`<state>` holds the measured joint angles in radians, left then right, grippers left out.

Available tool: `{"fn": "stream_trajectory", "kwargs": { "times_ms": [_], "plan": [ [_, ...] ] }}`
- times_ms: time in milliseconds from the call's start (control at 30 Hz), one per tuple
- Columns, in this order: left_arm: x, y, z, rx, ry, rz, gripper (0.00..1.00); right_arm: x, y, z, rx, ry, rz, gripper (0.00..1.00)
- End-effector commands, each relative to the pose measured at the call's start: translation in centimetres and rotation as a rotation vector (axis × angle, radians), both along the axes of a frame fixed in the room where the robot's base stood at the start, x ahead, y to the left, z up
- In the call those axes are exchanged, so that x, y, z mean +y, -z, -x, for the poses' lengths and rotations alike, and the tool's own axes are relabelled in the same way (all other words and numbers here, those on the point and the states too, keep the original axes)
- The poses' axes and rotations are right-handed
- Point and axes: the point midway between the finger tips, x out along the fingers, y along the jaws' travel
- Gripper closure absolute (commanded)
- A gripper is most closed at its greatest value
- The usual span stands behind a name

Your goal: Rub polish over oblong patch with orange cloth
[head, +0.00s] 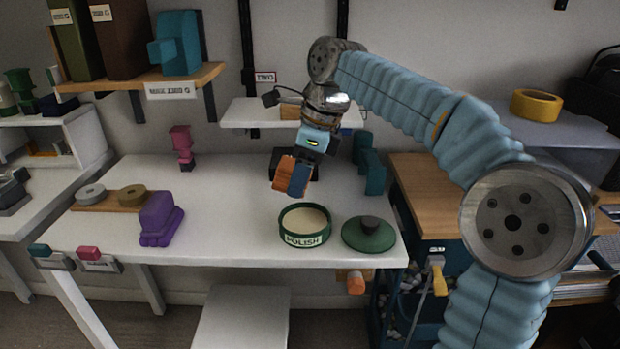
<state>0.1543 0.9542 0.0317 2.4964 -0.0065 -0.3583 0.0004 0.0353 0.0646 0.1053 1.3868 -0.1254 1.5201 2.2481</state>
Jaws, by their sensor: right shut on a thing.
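My right gripper (301,168) hangs over the white table, pointing down, behind and above the polish tin. It is shut on an orange piece, which I take for the orange cloth (283,172); a dark blue part shows beside it. The round green tin labelled POLISH (305,240) stands open near the table's front edge, with pale polish inside. The cloth is apart from the tin. A dark green lid with a black knob (368,234) lies to the tin's right. I cannot make out an oblong patch. My left gripper is not in view.
The white table (230,210) is clear left of the tin. A purple object (161,219), a pink object (182,147) and a wooden board with rolls (112,197) stand at the left. A teal object (373,170) stands at the back right. A low shelf (250,113) sits behind.

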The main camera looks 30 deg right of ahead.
Motion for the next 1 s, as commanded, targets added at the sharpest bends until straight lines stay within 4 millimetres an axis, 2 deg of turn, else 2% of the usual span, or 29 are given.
{"fn": "stream_trajectory", "kwargs": {
  "times_ms": [333,467,1000],
  "plan": [
    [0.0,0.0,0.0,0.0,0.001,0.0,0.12,0.0,0.0,0.0,-0.003,0.001,0.0,0.74],
    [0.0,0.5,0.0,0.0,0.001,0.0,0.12,0.0,0.7,0.0,-0.001,0.0,0.0,0.74],
    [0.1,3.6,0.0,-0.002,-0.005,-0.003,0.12,0.0,5.9,0.0,-0.002,0.001,-0.001,0.74]
  ]
}}
